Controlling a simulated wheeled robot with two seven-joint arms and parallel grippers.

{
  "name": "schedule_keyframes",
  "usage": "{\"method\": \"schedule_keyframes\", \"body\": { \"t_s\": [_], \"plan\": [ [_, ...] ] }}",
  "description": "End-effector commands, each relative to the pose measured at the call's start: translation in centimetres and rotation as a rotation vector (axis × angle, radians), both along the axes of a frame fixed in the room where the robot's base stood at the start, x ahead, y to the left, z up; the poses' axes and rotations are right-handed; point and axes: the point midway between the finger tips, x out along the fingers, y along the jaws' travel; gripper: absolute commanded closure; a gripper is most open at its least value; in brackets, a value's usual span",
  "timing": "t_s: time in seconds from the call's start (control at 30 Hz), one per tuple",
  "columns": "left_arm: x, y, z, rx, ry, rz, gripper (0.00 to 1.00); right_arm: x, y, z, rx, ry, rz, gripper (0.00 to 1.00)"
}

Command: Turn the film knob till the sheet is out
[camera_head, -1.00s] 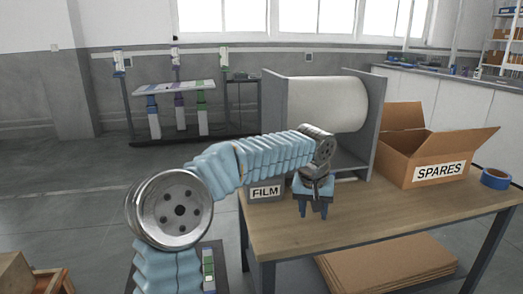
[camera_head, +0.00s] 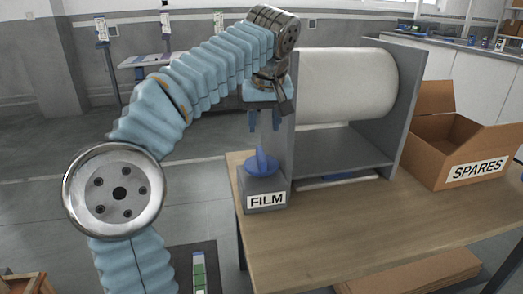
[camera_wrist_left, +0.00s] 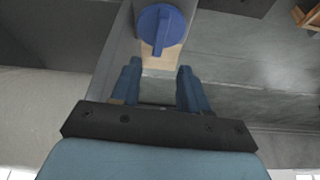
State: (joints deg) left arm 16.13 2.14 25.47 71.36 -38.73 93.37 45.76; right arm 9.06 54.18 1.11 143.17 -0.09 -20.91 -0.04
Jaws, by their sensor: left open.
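The film knob (camera_head: 261,163) is a blue round knob with a raised grip bar, on top of a grey box (camera_head: 264,185) labelled FILM. The knob also shows at the top of the left wrist view (camera_wrist_left: 161,29). My left gripper (camera_head: 264,122) points down above the knob, open and empty, with a clear gap to it. It also shows in the left wrist view (camera_wrist_left: 158,70), its two blue fingers apart. A white film roll (camera_head: 347,85) sits in a grey stand (camera_head: 405,95) beside the box. A small blue-and-white strip (camera_head: 340,177) shows under the stand's shelf. My right gripper is out of view.
An open cardboard box (camera_head: 470,150) labelled SPARES stands on the wooden table (camera_head: 350,231), right of the stand. The table's front is clear. Flat cardboard sheets (camera_head: 420,272) lie below the table top.

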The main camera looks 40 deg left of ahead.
Motion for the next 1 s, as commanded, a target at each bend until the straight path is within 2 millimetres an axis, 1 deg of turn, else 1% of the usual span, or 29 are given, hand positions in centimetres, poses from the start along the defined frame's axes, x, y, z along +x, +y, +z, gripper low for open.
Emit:
{"method": "schedule_keyframes", "body": {
  "t_s": [0.03,0.2,0.3,0.43,0.6,0.87,0.97,1.0],
  "plan": [
    [0.3,0.4,-1.6,0.0,0.004,0.002,0.55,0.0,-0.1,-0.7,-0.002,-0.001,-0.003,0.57],
    [1.3,1.6,-5.3,0.0,0.004,0.002,0.55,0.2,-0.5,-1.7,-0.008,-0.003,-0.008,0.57],
    [1.9,2.1,-7.1,0.0,0.003,0.001,0.55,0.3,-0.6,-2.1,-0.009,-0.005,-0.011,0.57],
    [2.4,2.6,-8.8,0.0,0.003,0.001,0.55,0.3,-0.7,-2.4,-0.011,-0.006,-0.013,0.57],
    [2.8,2.9,-9.8,0.0,0.001,-0.001,0.55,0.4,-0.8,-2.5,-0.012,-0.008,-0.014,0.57],
    [2.8,3.0,-9.9,-0.001,0.0,-0.001,0.55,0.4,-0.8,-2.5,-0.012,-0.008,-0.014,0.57],
    [2.8,3.0,-9.9,-0.001,0.0,-0.001,0.68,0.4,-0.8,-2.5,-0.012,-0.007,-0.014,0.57],
    [2.8,3.0,-9.9,-0.001,0.0,-0.001,0.74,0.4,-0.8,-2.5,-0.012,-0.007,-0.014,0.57]
  ]
}}
